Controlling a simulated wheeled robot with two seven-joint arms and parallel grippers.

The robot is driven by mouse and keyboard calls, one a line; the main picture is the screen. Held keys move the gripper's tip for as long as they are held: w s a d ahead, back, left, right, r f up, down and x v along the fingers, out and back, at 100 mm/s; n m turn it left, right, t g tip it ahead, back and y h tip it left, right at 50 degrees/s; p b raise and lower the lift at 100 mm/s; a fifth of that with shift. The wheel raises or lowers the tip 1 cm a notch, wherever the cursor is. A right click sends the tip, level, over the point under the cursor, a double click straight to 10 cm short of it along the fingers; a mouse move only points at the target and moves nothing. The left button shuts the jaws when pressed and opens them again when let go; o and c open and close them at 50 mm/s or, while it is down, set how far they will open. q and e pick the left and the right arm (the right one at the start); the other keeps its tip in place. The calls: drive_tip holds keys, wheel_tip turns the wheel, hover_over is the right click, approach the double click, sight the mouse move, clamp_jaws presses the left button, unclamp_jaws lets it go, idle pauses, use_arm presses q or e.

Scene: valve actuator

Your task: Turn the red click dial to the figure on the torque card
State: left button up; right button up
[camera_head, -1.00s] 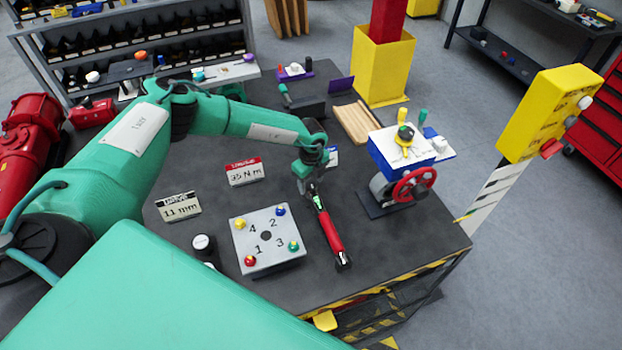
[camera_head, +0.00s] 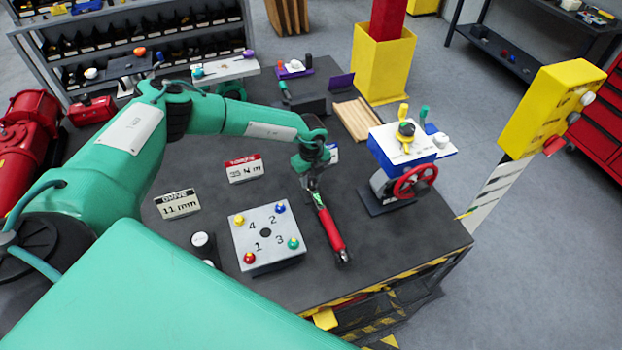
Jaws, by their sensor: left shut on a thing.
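A torque wrench with a red handle (camera_head: 330,230) and a dark end lies slanted over the dark bench. My left gripper (camera_head: 312,187) is at its upper end, shut on the wrench. The fingers and wrist partly hide that end, and I cannot make out the click dial's scale or setting. The torque card (camera_head: 244,169), with a red header, stands behind the numbered plate and reads 35 N m. My right gripper is not in view.
A grey plate (camera_head: 240,242) numbered 1 to 4 with coloured knobs sits left of the wrench. A drive card (camera_head: 178,204) reads 11 mm. A valve with a red handwheel (camera_head: 414,181) stands to the right. Bare bench lies between wrench and valve.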

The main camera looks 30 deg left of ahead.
use_arm(q)
drive_tip(key=m+b, duration=0.2)
drive_tip(key=m, duration=0.1)
drive_tip(key=shift+f+m, duration=0.2)
drive_tip(key=shift+m, duration=0.1)
drive_tip(key=m+b, duration=0.2)
drive_tip(key=shift+m, duration=0.3)
drive_tip(key=m+b, duration=0.4)
drive_tip(key=shift+r+m+b, duration=0.15)
drive_tip(key=shift+m+b, duration=1.2)
drive_tip(key=shift+m, duration=0.25)
drive_tip(key=o, duration=1)
drive_tip(key=shift+r, duration=0.15)
